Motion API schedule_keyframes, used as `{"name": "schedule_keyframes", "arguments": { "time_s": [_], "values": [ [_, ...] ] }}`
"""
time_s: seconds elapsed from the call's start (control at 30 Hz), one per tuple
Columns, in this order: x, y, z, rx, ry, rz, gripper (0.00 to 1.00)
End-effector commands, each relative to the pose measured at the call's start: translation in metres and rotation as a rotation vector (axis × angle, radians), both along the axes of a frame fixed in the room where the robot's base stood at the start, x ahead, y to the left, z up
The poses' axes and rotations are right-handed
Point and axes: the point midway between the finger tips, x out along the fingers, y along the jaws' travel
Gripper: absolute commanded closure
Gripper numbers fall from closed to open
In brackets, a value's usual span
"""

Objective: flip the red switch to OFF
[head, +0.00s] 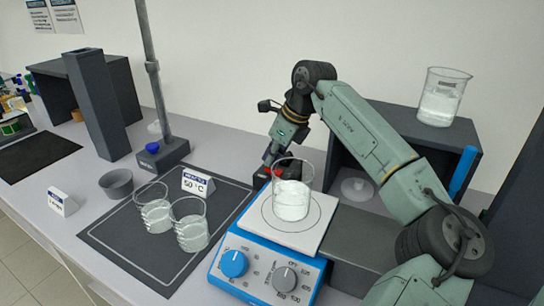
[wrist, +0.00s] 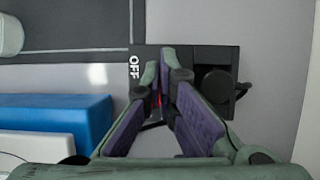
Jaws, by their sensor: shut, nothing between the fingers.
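The red switch (head: 277,171) shows as a small patch of red on a dark box behind the hot plate, partly hidden by the beaker and my gripper. In the wrist view the black switch box (wrist: 205,58) carries a white OFF label (wrist: 134,66) at its left end. A sliver of red (wrist: 156,98) shows between my fingers; the rest of the switch is hidden. My gripper (head: 268,158) is shut and empty, pointing down at the box. Its fingertips (wrist: 163,68) lie over the box, just right of the OFF label. I cannot tell whether they touch the switch.
A blue hot plate (head: 262,270) with a white top holds a beaker of white material (head: 292,200) close in front of my gripper. Two beakers (head: 190,225) stand on the dark mat (head: 130,245) at left. A grey shelf (head: 400,125) stands at right, and a stand pole (head: 153,75) at left.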

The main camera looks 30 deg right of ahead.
Motion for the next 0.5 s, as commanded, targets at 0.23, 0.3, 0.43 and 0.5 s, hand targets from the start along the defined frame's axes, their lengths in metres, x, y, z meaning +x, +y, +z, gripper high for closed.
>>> {"name": "schedule_keyframes", "arguments": {
  "time_s": [0.23,0.3,0.43,0.5],
  "values": [
    [0.0015,0.0012,-0.0085,0.002,0.001,0.001,1.0],
    [0.0016,0.0018,-0.0094,0.002,0.003,0.003,1.0],
    [0.0008,0.0016,-0.0102,0.003,0.004,0.003,1.0],
    [-0.0009,0.0006,-0.0105,0.003,0.005,0.002,1.0]
  ]
}}
